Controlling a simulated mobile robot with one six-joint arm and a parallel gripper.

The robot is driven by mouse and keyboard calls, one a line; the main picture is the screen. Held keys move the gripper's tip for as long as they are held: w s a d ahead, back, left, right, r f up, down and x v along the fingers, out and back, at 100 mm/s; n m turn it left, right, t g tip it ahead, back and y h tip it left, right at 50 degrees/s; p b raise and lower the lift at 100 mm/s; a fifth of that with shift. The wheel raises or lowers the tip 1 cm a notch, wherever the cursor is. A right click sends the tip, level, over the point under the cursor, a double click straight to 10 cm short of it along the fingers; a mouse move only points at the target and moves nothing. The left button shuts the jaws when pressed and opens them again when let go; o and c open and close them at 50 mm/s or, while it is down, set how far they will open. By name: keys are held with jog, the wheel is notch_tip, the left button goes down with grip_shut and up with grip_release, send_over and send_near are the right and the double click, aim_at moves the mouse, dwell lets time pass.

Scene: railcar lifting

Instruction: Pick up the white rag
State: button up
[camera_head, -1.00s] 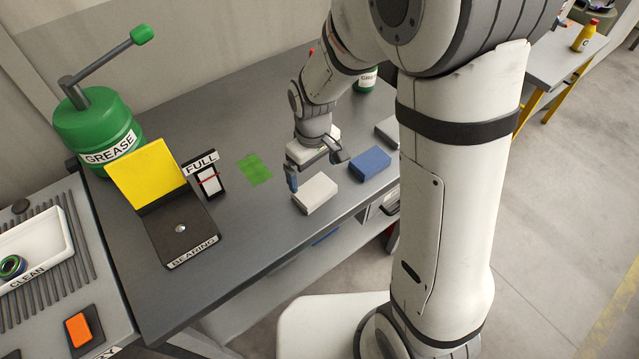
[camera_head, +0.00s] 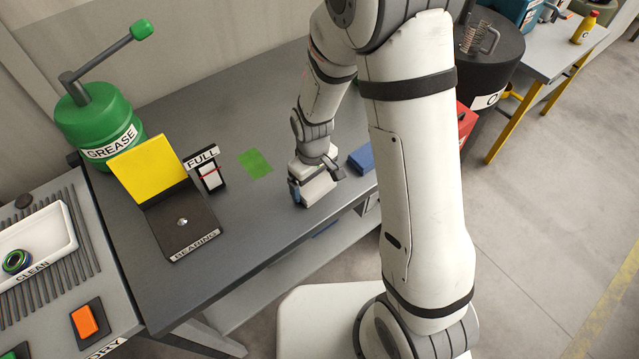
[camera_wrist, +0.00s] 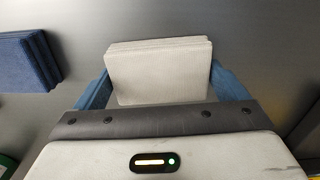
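The white rag (camera_head: 320,192) is a pale folded block lying on the grey table (camera_head: 262,222), near its front edge. It also fills the upper middle of the wrist view (camera_wrist: 160,72). My gripper (camera_head: 315,184) is right over it, pointing down. Its two blue-padded fingers stand at either side of the rag, and in the wrist view the gripper (camera_wrist: 160,85) spans its full width. The fingers are apart and close to the rag's sides; no clear squeeze shows. My gripper hides part of the rag in the head view.
A blue folded rag (camera_head: 361,160) lies just right, also in the wrist view (camera_wrist: 28,62). A green patch (camera_head: 255,163), a FULL stand (camera_head: 210,175), a yellow-and-black bearing station (camera_head: 185,222) and a green grease pump (camera_head: 98,125) are left. Table between is clear.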

aim_at(314, 182)
jog(key=c, duration=0.5)
notch_tip(314, 182, up, 10)
jog(key=b, duration=0.1)
dwell(0.4)
